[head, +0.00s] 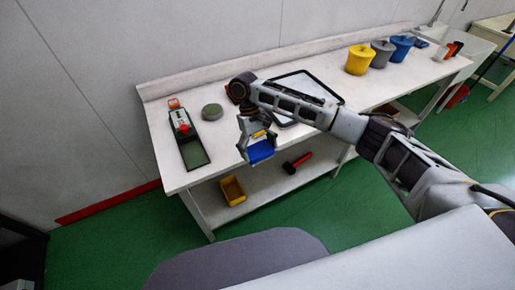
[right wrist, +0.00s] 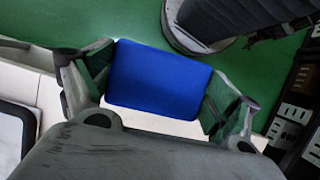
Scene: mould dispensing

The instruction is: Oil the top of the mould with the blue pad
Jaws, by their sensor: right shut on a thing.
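My right gripper (head: 257,134) is shut on the blue pad (head: 261,152) and holds it at the front edge of the white bench, with the pad hanging below the fingers. In the right wrist view the blue pad (right wrist: 158,78) sits squarely between the two fingers of the gripper (right wrist: 158,85). A grey-green round disc (head: 212,112) lies on the bench to the left of the gripper. A black-rimmed tray (head: 332,92) lies behind my right arm, which partly hides it. I cannot tell which of these is the mould. My left gripper is not in view.
A dark tray (head: 194,154) with a red-capped bottle (head: 181,121) stands at the bench's left end. Yellow (head: 359,60), grey (head: 382,54) and blue (head: 401,48) buckets stand at the right. The lower shelf holds a yellow bin (head: 232,190) and a red-headed hammer (head: 299,161).

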